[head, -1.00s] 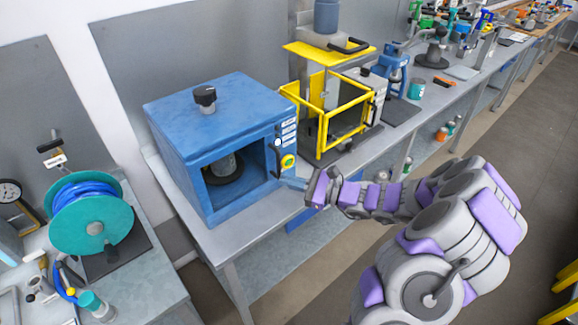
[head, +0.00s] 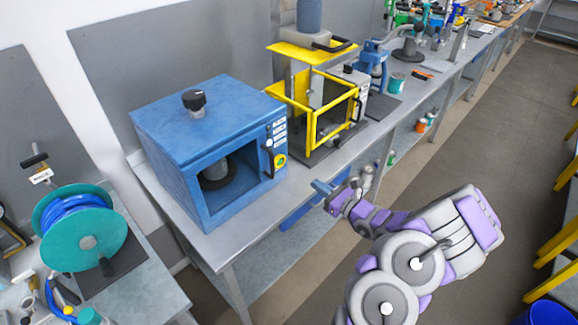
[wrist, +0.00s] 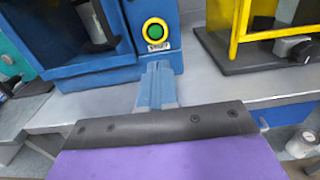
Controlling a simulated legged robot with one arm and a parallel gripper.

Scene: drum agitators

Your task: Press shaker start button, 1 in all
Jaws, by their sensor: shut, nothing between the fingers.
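The shaker is a blue box (head: 160,122) with an open front, standing on the grey bench. Its start button is a green disc in a yellow ring (head: 280,160), low on the right front panel. In the wrist view the button (wrist: 155,31) shows clearly above a small label, just beyond my fingertips. My gripper (head: 321,188) is shut and empty, in front of and to the right of the button, apart from it. In the wrist view my gripper's blue fingers (wrist: 156,82) are together and point towards the panel below the button.
A yellow-framed machine (head: 312,118) stands on the bench right of the shaker. A teal reel with blue hose (head: 88,242) is on the left bench. The grey bench edge (head: 225,258) runs below the shaker.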

